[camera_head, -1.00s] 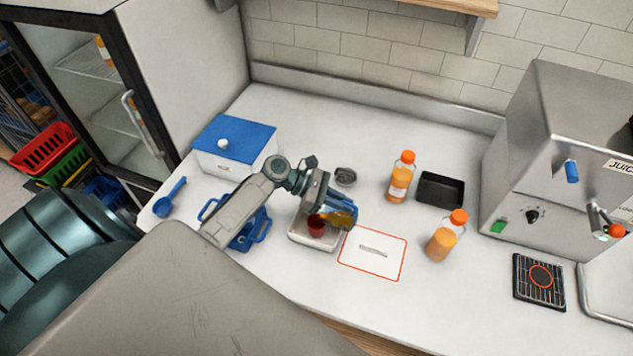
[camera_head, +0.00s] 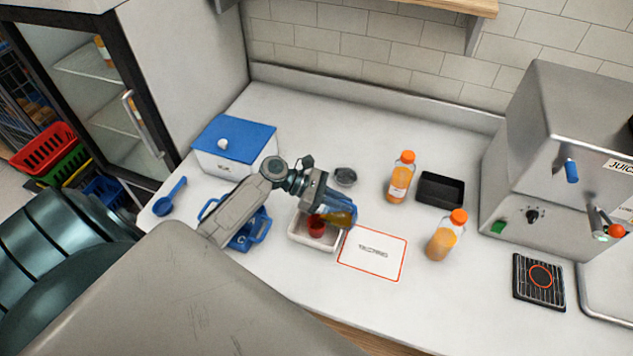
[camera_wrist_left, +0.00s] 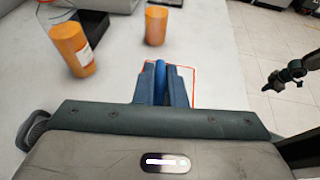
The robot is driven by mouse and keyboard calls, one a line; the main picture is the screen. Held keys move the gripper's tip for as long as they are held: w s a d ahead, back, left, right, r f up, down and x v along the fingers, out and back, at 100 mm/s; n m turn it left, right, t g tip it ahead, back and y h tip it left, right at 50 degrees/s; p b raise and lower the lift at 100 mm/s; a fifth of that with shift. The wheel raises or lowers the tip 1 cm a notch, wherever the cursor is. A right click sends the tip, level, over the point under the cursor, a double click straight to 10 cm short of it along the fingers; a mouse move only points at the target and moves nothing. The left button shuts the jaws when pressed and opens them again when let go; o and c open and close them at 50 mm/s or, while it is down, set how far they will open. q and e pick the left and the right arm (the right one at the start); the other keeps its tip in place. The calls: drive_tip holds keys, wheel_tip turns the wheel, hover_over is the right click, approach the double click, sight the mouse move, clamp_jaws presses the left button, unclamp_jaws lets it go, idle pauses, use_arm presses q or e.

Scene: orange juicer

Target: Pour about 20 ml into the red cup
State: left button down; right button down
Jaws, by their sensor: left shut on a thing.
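The red cup (camera_head: 316,229) stands upright in a shallow white tray (camera_head: 294,238) in the head view. My left gripper (camera_head: 338,208) is just above and to the right of the cup. It is shut on a blue handle (camera_wrist_left: 160,84), seen between the fingers in the left wrist view. Below the fingers in the head view is a vessel with amber liquid (camera_head: 345,217), close to the cup's rim and partly hidden by the gripper. I cannot make out a stream or the cup's level. My right gripper is not clearly visible.
A red-outlined panel (camera_head: 373,265) with small unreadable text lies right of the tray. Two orange bottles (camera_head: 400,180) (camera_head: 445,240), a black bin (camera_head: 440,190) and a steel juicer (camera_head: 550,165) stand to the right. A blue-lidded box (camera_head: 235,140) is at left.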

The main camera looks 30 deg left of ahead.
sight(357, 216)
use_arm(q)
drive_tip(key=shift+w+d+r+g+y, duration=0.1)
drive_tip(key=shift+w+d+g+y, duration=0.25)
drive_tip(key=shift+d+y, duration=0.55)
drive_tip(key=shift+w+d+g+y, duration=0.15)
drive_tip(key=shift+d+g+y, duration=0.1)
drive_tip(key=shift+y, duration=0.35)
drive_tip(key=shift+w+d+f+y, duration=0.15)
drive_tip(key=shift+d+f+y, duration=0.2)
drive_tip(key=shift+f+y, duration=0.3)
drive_tip(key=shift+w+d+r+g+y, duration=0.1)
drive_tip(key=shift+w+d+g+y, duration=0.05)
drive_tip(key=shift+d+g+y, duration=0.4)
drive_tip(key=shift+w+d+y, duration=0.15)
drive_tip(key=shift+d+y, duration=0.15)
drive_tip(key=shift+y, duration=0.2)
drive_tip(key=shift+a, duration=0.1)
